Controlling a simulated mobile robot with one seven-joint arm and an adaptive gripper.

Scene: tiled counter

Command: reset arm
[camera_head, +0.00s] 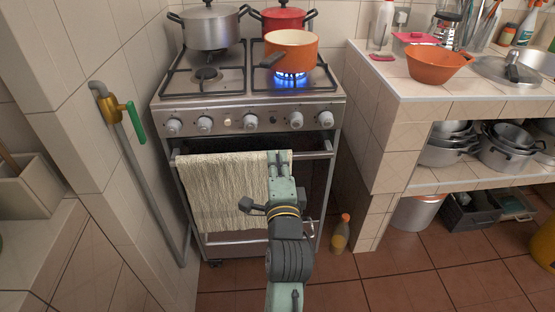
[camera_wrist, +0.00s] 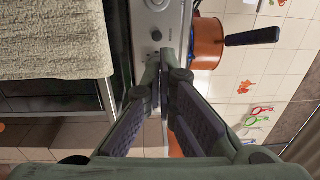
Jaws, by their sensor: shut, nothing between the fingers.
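My gripper (camera_wrist: 166,62) points ahead in the wrist view, its two fingers together at the tips with nothing between them. In the head view my gripper (camera_head: 280,160) is at the end of my arm, in front of the stove (camera_head: 250,115), by the oven's handle bar. It overlaps the right edge of a cream towel (camera_head: 220,195) hanging on that bar. The towel also shows at the left in the wrist view (camera_wrist: 50,40). I cannot tell whether the fingers touch the bar or the towel.
An orange pot (camera_head: 291,52) sits over a lit blue burner (camera_head: 291,78). A grey pot (camera_head: 208,27) and a red pot (camera_head: 283,18) stand behind. The tiled counter (camera_head: 400,88) is at the right. A bottle (camera_head: 340,235) stands on the floor beside the stove.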

